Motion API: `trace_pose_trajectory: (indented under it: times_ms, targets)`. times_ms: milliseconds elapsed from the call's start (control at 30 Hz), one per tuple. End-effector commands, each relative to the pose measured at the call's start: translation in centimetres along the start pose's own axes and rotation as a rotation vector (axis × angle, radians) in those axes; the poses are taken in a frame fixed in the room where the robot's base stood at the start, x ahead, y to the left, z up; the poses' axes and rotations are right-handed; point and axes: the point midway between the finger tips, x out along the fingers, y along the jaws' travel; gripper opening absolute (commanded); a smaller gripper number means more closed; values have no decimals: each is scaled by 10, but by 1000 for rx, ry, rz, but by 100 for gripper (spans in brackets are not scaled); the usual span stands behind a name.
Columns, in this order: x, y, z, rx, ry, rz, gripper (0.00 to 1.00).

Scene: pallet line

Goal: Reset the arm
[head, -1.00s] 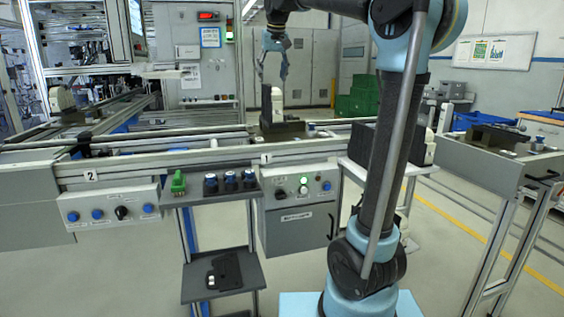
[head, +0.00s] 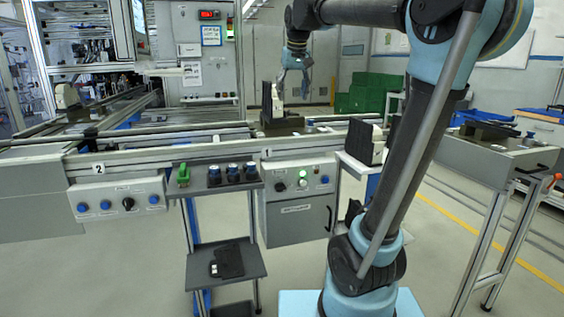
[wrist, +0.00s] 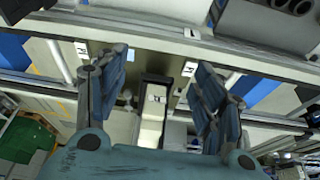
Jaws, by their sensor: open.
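My gripper (head: 294,88) hangs from the raised arm over the conveyor, with its fingers apart and nothing between them. In the wrist view the gripper (wrist: 160,92) shows two blue-grey fingers spread wide. A white and black part (head: 277,101) stands upright on a dark carrier (head: 284,126) on the conveyor, just left of the fingers in the head view. In the wrist view the white and black part (wrist: 154,100) shows between the fingers, apparently beyond them and not touched.
The conveyor rail (head: 215,152) runs across the front. A small shelf (head: 213,184) holds a green piece (head: 183,174) and several dark-blue cylinders. Another white and black part (head: 364,142) stands on a side stand. Green crates (head: 375,92) stand behind. A bench (head: 497,160) is at right.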

Motion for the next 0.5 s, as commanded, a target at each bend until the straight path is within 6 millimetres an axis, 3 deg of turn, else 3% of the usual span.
trace_pose_trajectory:
  times_ms: [200,500]
  targets:
    - [37,36,86,43,-32,19,62]
    - [102,68,216,100,-78,38,62]
